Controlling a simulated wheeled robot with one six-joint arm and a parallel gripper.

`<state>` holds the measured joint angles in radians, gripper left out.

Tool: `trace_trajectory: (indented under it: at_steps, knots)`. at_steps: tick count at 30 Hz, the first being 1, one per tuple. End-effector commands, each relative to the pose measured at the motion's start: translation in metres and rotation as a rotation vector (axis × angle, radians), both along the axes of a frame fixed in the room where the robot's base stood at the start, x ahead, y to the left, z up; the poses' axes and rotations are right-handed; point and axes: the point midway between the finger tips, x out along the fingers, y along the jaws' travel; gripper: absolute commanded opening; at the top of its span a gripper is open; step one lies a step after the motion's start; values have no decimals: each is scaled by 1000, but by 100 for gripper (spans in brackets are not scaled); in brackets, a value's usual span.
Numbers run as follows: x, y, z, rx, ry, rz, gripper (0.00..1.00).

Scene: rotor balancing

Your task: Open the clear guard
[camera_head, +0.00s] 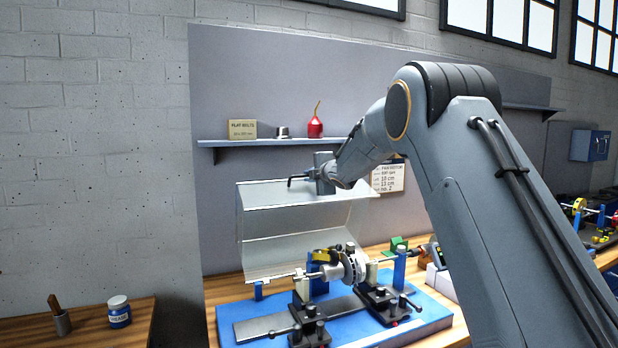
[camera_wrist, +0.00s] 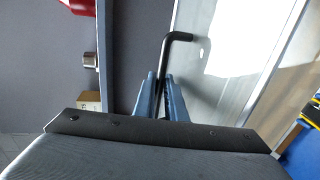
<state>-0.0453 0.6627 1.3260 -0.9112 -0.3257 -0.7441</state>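The clear guard (camera_head: 285,226) stands raised behind the rotor (camera_head: 349,266), its panels swung up above the blue base and the rotor uncovered in front. My gripper (camera_head: 309,180) is at the guard's top edge. In the wrist view, the fingers of my gripper (camera_wrist: 162,97) lie on both sides of a black bent handle (camera_wrist: 178,37) and look shut on it. The handle's hooked end sticks out past the fingertips. A guard panel (camera_wrist: 232,38) fills the right of the wrist view. The handle's attachment to the guard is hard to make out.
A shelf (camera_head: 270,142) with a box (camera_head: 242,129), a small metal part and a red oil can (camera_head: 315,127) runs along the wall panel behind the guard. A grease jar (camera_head: 119,311) stands on the left bench. The wall at left is clear.

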Motion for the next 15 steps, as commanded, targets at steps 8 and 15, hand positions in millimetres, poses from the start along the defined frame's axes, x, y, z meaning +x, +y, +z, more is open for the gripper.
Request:
trace_trajectory:
  at_steps: [8,15]
  knots:
    - [-1,7,1,1,-1,7,28]
    - [-6,7,1,1,-1,10,28]
